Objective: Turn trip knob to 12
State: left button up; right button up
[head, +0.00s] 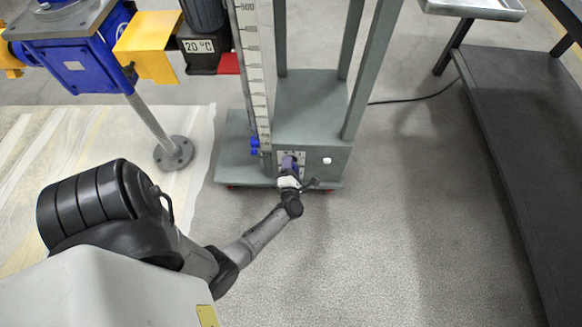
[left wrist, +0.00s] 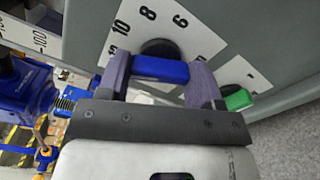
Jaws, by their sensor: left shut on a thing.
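In the left wrist view, a blue bar-shaped knob (left wrist: 160,68) sits on a round black base over a white dial plate (left wrist: 112,38) marked 10, 8 and 6. I take it for the trip knob. My left gripper (left wrist: 158,76) is shut on it, one purple finger at each end of the bar. In the head view my left gripper (head: 290,172) is at the front face of the grey stand (head: 310,108), covering the knob.
A green knob (left wrist: 238,99) on another white plate sits close to the right finger.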

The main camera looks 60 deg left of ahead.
pick_arm(q)
jog(key=shift+n, duration=0.5)
dwell(0.3)
jog(key=o, duration=0.9)
jog(key=shift+d, duration=0.15)
